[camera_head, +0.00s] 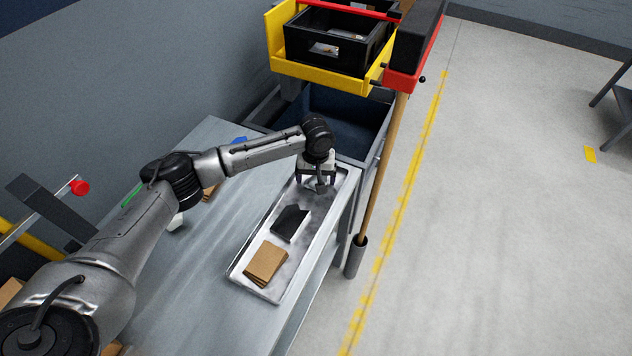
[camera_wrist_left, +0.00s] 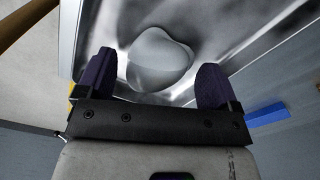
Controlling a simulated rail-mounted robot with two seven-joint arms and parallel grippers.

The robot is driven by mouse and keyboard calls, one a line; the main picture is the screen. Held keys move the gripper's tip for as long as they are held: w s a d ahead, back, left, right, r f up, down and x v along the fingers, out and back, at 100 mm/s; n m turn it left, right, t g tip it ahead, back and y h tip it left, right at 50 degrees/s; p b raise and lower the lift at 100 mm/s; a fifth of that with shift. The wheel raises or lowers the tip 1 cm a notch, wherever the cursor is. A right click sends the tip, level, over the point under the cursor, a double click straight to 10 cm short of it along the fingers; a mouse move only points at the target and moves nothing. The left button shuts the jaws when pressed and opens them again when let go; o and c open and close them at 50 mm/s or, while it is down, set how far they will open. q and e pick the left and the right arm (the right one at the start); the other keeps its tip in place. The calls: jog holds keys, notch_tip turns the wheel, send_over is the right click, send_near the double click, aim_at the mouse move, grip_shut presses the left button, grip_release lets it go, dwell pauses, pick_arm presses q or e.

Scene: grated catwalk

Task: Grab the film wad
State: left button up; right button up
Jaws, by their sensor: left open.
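The film wad is a pale, translucent, rounded lump (camera_wrist_left: 158,60) lying on the shiny metal tray. In the left wrist view it sits between and slightly beyond the two dark fingers of my left gripper (camera_wrist_left: 156,78), with a gap on each side. My left gripper is open and points down over the far end of the tray in the head view (camera_head: 318,186). There the gripper hides the wad. My right gripper is not in view.
The long tray (camera_head: 243,250) also holds a black flat piece (camera_head: 290,223) and brown cardboard pieces (camera_head: 266,263). A dark blue bin (camera_head: 345,118) stands beyond the tray. A wooden handle (camera_head: 378,170) stands right of the table. A blue item (camera_wrist_left: 268,114) lies beside the tray.

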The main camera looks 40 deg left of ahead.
pick_arm(q)
jog(key=shift+f, duration=0.8)
jog(key=c, duration=1)
jog(key=shift+r, duration=0.15)
